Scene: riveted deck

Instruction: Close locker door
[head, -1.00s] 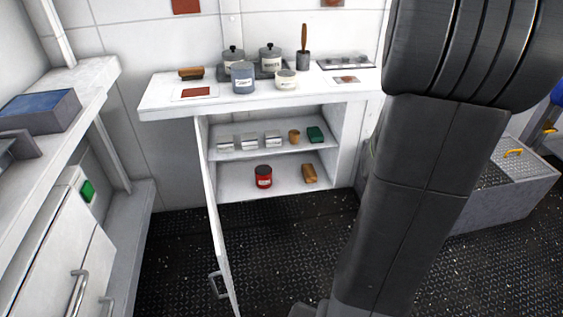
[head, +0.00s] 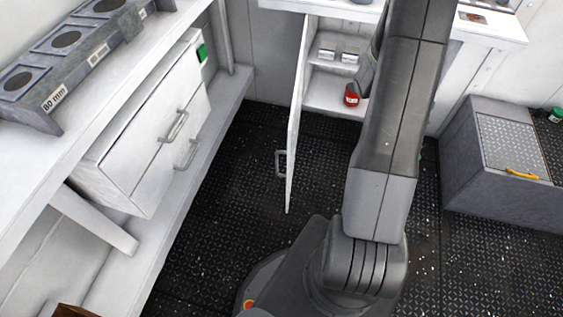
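The white locker (head: 384,27) stands against the back wall under a white top. Its door (head: 298,125) is hinged on the left and stands wide open, swung out towards me. A grey bar handle (head: 281,164) sits on the door's outer face, on its left side. Inside are two shelves, with a red can (head: 351,94) on the lower one and small white boxes (head: 337,54) on the upper one. My arm covers the right part of the locker.
A white bench with a drawer cabinet (head: 150,130) runs along the left, with a grey block marked 80 mm (head: 75,60) on it. A grey chest (head: 500,160) with a yellow handle stands at right. Dark tread-plate floor (head: 215,190) is clear left of the door.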

